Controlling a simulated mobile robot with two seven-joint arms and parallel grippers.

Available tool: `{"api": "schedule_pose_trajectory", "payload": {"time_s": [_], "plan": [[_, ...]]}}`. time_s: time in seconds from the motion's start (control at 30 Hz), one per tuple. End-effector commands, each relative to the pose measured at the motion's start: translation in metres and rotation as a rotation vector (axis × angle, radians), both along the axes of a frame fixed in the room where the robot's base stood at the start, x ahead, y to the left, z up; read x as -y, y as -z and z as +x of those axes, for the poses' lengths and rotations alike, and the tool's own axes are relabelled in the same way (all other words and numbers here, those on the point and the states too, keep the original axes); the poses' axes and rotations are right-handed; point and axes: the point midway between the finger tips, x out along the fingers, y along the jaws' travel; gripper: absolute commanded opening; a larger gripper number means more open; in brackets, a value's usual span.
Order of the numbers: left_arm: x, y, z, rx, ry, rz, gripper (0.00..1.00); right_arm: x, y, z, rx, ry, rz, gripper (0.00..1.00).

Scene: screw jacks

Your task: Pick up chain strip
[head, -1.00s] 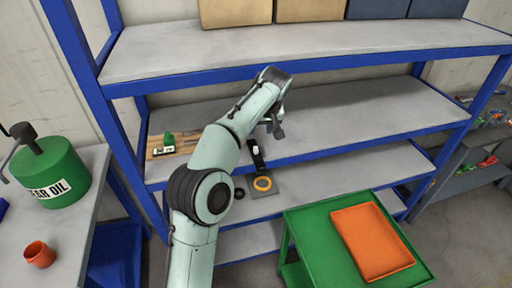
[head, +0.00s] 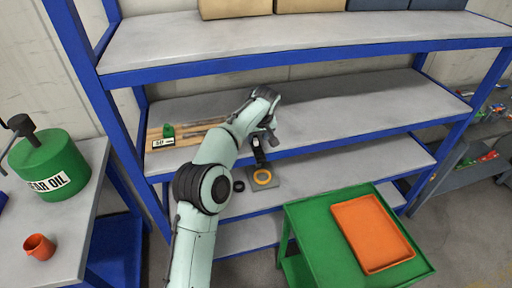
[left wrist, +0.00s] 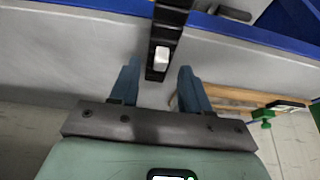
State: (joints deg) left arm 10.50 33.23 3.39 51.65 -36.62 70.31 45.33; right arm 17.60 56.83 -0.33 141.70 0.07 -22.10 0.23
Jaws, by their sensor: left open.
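The chain strip is a narrow black strip (head: 258,152) with a white piece near its end. In the head view it reaches down over the blue front edge of the middle shelf. In the left wrist view the strip (left wrist: 171,28) crosses the blue shelf edge, and its end with the white piece lies between my finger tips. My left gripper (head: 268,136) is at the shelf's front, just above the strip. In the left wrist view the gripper (left wrist: 158,66) is open, one blue finger on each side, not visibly touching the strip. My right gripper does not show.
A wooden board (head: 207,128) with a green part and label lies on the middle shelf, left of my gripper. An orange ring (head: 262,177) and a black ring (head: 238,186) lie below. A green cart (head: 315,232) with an orange tray (head: 342,206) stands at front right.

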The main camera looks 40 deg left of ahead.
Motion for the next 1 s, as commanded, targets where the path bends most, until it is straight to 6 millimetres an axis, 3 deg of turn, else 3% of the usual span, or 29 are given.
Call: {"api": "schedule_pose_trajectory", "payload": {"time_s": [0.1,0.37,0.5,1.0], "plan": [[-0.006,0.018,0.003,-0.004,-0.002,-0.001,0.47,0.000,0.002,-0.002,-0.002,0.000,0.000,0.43],[-0.007,0.020,0.005,0.002,-0.001,0.000,0.47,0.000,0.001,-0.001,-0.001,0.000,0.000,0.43],[-0.007,0.020,0.005,0.001,-0.001,0.001,0.01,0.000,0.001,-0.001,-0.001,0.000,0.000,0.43],[-0.007,0.010,0.006,0.004,-0.001,0.001,0.00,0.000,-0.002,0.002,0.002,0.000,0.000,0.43]]}}
